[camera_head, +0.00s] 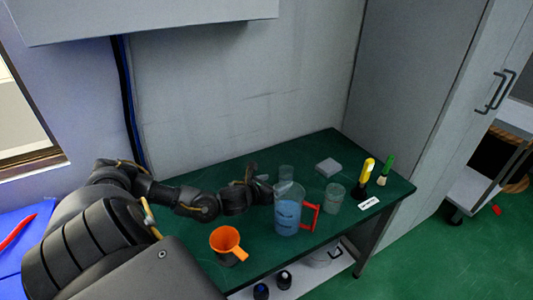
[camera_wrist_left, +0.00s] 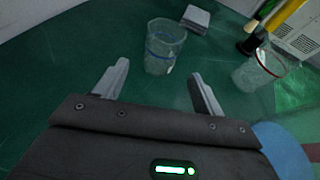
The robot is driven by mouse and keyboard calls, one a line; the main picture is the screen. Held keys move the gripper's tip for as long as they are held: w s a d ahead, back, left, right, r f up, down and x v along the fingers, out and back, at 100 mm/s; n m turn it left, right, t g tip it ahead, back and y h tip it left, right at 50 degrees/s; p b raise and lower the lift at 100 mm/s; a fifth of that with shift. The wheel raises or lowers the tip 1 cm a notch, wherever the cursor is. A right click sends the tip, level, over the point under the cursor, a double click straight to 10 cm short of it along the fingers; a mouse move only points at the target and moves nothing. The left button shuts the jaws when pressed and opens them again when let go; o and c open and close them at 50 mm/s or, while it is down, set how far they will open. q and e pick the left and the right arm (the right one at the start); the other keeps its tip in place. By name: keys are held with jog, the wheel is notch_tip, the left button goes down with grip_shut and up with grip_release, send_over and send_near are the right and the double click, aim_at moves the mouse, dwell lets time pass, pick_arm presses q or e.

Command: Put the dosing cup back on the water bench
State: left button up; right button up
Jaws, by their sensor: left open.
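My left gripper (camera_head: 262,179) reaches over the green bench (camera_head: 345,150), open and empty. In the left wrist view, a clear cup with a blue band (camera_wrist_left: 165,45) stands upright just beyond and between the open fingers (camera_wrist_left: 159,70), not gripped. It shows in the head view (camera_head: 286,173), partly behind the jug. A second clear cup (camera_head: 334,196) stands to the right and has a red line in the wrist view (camera_wrist_left: 258,70). An orange handled cup (camera_head: 224,240) sits near the front edge. I cannot tell by a label which is the dosing cup. My right gripper is not in view.
A jug of blue water (camera_head: 288,215) with a red handle stands close to my left gripper. A white block (camera_head: 328,166), yellow (camera_head: 368,168) and green (camera_head: 387,167) handled items and a white label (camera_head: 369,203) are at the right.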

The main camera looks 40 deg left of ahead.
pick_arm(q)
jog(key=v, duration=0.3)
jog(key=shift+s, duration=0.35)
jog(key=shift+s+r, duration=0.25)
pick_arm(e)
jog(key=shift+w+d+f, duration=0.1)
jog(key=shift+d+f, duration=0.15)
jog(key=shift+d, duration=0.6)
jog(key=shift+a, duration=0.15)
